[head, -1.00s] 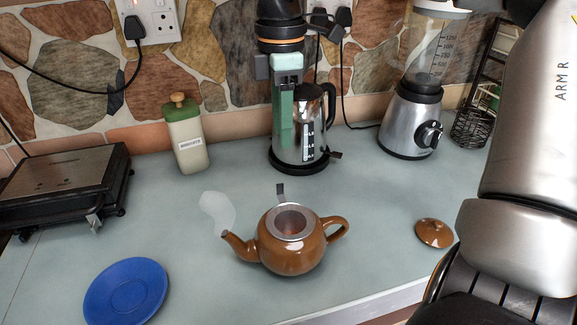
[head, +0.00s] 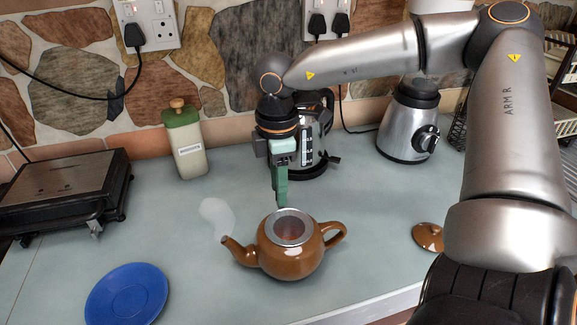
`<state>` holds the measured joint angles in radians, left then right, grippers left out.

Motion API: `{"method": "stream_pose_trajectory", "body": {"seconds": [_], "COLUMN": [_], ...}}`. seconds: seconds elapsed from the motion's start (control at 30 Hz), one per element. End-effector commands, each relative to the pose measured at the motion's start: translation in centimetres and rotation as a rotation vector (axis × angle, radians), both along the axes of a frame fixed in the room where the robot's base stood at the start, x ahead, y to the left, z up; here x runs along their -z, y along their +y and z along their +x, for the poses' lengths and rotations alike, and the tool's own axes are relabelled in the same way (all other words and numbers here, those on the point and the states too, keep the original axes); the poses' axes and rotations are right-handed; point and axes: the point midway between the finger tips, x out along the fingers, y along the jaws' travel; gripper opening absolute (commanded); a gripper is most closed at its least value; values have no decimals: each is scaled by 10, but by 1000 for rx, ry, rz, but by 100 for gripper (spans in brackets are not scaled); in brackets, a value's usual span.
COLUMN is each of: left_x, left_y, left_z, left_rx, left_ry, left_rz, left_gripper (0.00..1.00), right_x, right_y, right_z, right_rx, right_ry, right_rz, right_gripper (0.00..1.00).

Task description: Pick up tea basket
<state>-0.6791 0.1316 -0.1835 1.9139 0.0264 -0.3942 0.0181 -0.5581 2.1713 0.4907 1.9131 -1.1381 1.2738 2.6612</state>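The tea basket (head: 291,239) is a grey metal strainer with a wide rim, seated in the open top of the brown teapot (head: 277,262). Its upright tab, at the far side of the rim, is now hidden by my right gripper's green finger. My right gripper (head: 281,203) points down just behind the basket rim, where the tab is. I see its fingers edge-on, one covering the other, so I cannot tell whether they are open or closed on the tab. My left gripper is out of view.
The teapot's lid (head: 428,236) lies on the counter to the right. A blue saucer (head: 127,294) is at front left. Behind stand a green-topped canister (head: 188,150), a steel kettle (head: 315,155) and a blender (head: 408,128). A sandwich maker (head: 62,190) is at left.

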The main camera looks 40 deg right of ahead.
Motion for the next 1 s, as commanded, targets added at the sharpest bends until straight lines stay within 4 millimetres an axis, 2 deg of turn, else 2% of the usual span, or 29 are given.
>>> {"method": "stream_pose_trajectory", "body": {"seconds": [0.23, 0.57, 1.0], "left_x": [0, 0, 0], "left_y": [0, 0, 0], "left_z": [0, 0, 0], "left_rx": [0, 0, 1], "left_ry": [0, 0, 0], "left_rz": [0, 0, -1], "left_gripper": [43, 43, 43], "right_x": [1, 1, 1], "right_y": [0, 0, 0], "right_z": [0, 0, 0], "right_rx": [0, 0, 0], "right_ry": [-1, 0, -1], "right_rz": [0, 0, 0], "right_gripper": [38, 1, 0]}}
